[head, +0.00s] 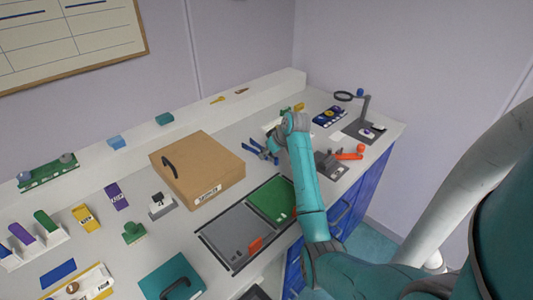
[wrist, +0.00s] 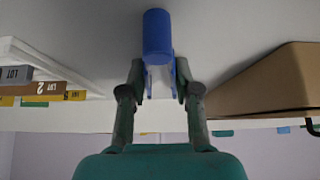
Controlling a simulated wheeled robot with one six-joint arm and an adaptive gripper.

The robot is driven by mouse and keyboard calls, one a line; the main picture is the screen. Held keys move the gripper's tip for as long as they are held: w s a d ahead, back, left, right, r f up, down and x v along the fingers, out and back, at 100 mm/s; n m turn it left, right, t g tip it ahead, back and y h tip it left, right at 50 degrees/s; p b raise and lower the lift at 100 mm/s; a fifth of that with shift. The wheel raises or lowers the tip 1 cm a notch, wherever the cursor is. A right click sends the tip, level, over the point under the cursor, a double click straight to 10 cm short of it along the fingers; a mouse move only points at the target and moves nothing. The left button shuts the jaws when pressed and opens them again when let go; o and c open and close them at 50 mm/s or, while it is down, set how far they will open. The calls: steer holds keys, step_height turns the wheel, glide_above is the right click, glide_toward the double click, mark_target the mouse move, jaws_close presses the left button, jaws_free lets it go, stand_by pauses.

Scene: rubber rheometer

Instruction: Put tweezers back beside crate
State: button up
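The blue tweezers show in the wrist view (wrist: 157,32), with a thick rounded end towards the top and two thin prongs running down between my fingers. My gripper (wrist: 160,82) has a finger close against each prong and appears shut on the tweezers. In the head view my gripper (head: 263,151) is low over the white bench, just right of the brown box; blue shows there, but tool and fingers are hard to separate. A white crate or rack (wrist: 60,60) with grey and yellow LOT labels is left in the wrist view. Its head-view match is largely hidden by my wrist.
The brown box (head: 198,168) with a dark handle stands close beside my gripper. A tray with grey and green halves (head: 233,236) lies in front. A magnifier stand (head: 365,107) and an orange-handled tool (head: 348,155) are to the right. Small blocks line the back ledge.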

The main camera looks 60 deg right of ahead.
steer(key=shift+f, duration=0.2)
steer(key=o, duration=0.6)
steer(key=shift+c, duration=0.2)
steer(key=shift+r, duration=0.15)
steer(key=v, duration=1.2)
steer(key=shift+s, duration=0.1)
